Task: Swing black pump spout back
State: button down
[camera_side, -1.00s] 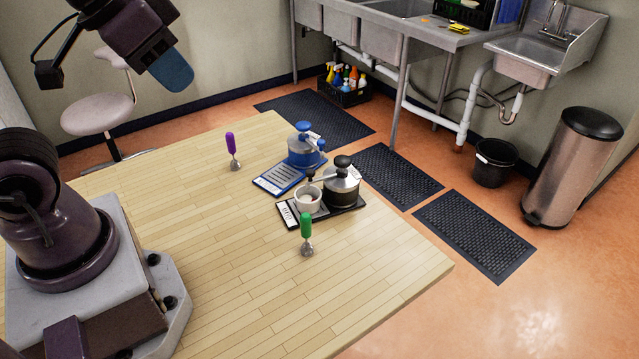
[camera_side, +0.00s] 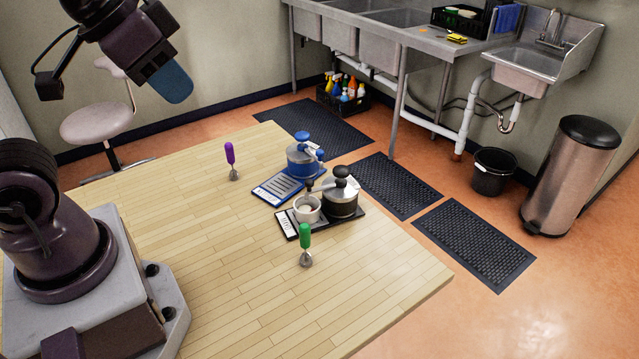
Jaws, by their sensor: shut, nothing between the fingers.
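The black pump (camera_side: 341,203) is a squat jar with a steel band and a black knob. It stands on a dark tray (camera_side: 352,219) with a white label at its left end. Its thin dark spout (camera_side: 311,184) points left, over or close to a small white cup (camera_side: 307,213) on the same tray; the exact gap is too small to tell. My gripper (camera_side: 173,83), with a blue tip, is shut and empty. It is raised at the upper left, well apart from the pump.
A blue pump (camera_side: 299,164) stands on a blue tray (camera_side: 276,188) just behind. A green-handled tool (camera_side: 305,240) stands close in front of the black pump's tray. A purple-handled tool (camera_side: 230,157) stands farther left. The wooden table (camera_side: 210,245) is bare at left and front.

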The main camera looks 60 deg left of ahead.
jog(key=c, duration=1.8)
grip_release()
jog(key=o, duration=0.4)
jog(key=shift+f, duration=0.1)
jog(key=shift+c, duration=0.2)
jog(key=o, duration=0.4)
jog(key=shift+w+a+f+g, duration=0.1)
jog(key=shift+w+f+g, duration=0.6)
jog(key=shift+f, duration=0.2)
jog(key=n+g, duration=0.4)
jog(key=n, duration=0.6)
send_near(309, 181)
notch_tip(309, 181, down, 9)
jog(key=shift+w+r, duration=0.1)
grip_shut()
